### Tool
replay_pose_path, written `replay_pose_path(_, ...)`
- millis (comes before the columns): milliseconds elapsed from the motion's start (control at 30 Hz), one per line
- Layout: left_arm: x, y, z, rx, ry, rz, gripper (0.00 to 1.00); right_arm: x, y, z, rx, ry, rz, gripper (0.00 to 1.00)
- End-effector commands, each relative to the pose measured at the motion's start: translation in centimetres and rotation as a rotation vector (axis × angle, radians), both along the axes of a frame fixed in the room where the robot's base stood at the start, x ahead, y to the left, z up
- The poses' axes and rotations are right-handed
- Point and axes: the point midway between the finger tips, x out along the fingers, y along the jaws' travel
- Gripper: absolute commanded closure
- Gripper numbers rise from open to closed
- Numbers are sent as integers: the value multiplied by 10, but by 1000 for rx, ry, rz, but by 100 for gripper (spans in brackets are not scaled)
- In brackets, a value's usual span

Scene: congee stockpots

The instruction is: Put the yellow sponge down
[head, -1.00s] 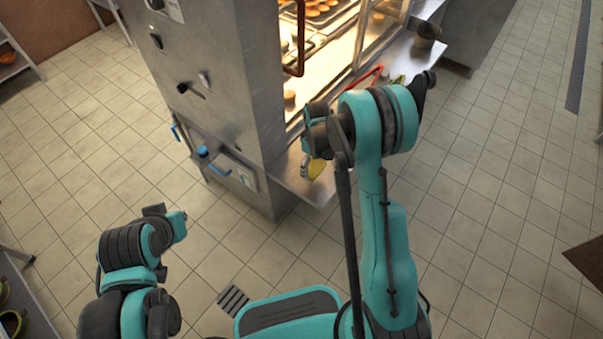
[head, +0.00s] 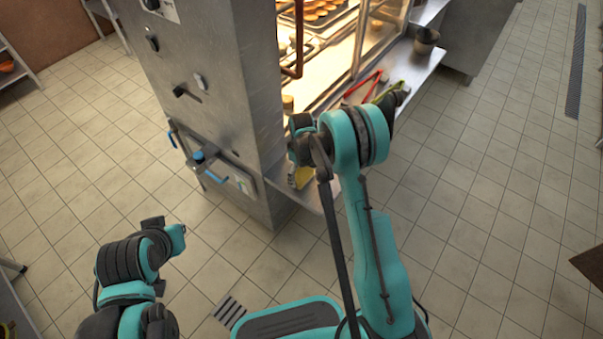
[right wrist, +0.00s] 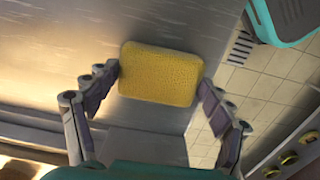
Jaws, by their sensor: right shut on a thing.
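The yellow sponge (right wrist: 160,74) is a rounded block between the two fingertips of my right gripper (right wrist: 160,80), which is shut on it. In the right wrist view it is over the grey metal shelf (right wrist: 60,50), near the shelf's edge; I cannot tell if it touches the metal.
The steel cabinet (head: 215,90) with knobs and a lit glass case of buns (head: 318,10) stands at the shelf's left. Red tongs (head: 362,87), green-handled tongs (head: 390,92) and a metal pot (head: 426,40) lie or stand farther along the shelf. Tiled floor is free at the right.

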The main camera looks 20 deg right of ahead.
Motion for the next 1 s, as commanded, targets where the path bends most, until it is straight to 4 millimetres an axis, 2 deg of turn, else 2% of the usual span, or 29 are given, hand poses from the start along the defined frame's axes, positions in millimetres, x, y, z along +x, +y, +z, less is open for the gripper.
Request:
replay_pose_path(33,0,0,0,0,0,0,100,0,0,-2,0,0,0,55)
replay_pose_path(67,0,0,0,0,0,0,100,0,0,-2,0,0,0,17)
replay_pose_path(100,0,0,0,0,0,0,100,0,0,-2,0,0,0,6)
replay_pose_path(133,0,0,0,0,0,0,100,0,0,-2,0,0,0,0)
replay_pose_path(467,0,0,0,0,0,0,100,0,0,-1,0,0,0,0)
replay_pose_path(567,0,0,1,0,0,0,100,0,0,4,0,0,0,0)
replay_pose_path(667,0,0,9,0,0,0,100,0,0,19,0,0,0,0)
replay_pose_path(1000,0,0,38,0,0,0,100,-1,0,94,0,0,0,0)
